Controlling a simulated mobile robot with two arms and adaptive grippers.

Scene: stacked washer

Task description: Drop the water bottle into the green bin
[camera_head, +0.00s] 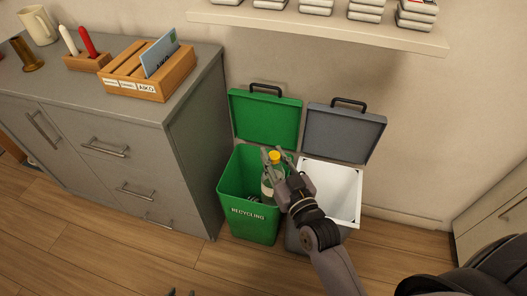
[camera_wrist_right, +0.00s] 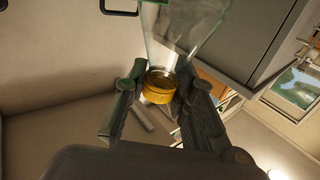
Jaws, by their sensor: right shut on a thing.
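The water bottle is clear with a yellow cap (camera_head: 275,156), and its body (camera_head: 267,187) hangs roughly upright over the opening of the green bin. My right gripper (camera_head: 277,163) is shut on the bottle near its cap. The right wrist view shows the yellow cap (camera_wrist_right: 159,88) between the two fingers and the clear body beyond. The green bin (camera_head: 252,224) is marked RECYCLING and its lid (camera_head: 265,120) stands open. The bottle's lower end is partly hidden by my gripper and hard to place in depth.
A grey bin with a white liner (camera_head: 335,190) and an open grey lid (camera_head: 343,134) stands to the right. A grey cabinet (camera_head: 195,130) stands to the left, with a wooden organizer (camera_head: 150,85) on top. A shelf (camera_head: 320,27) hangs above. Floor in front is clear.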

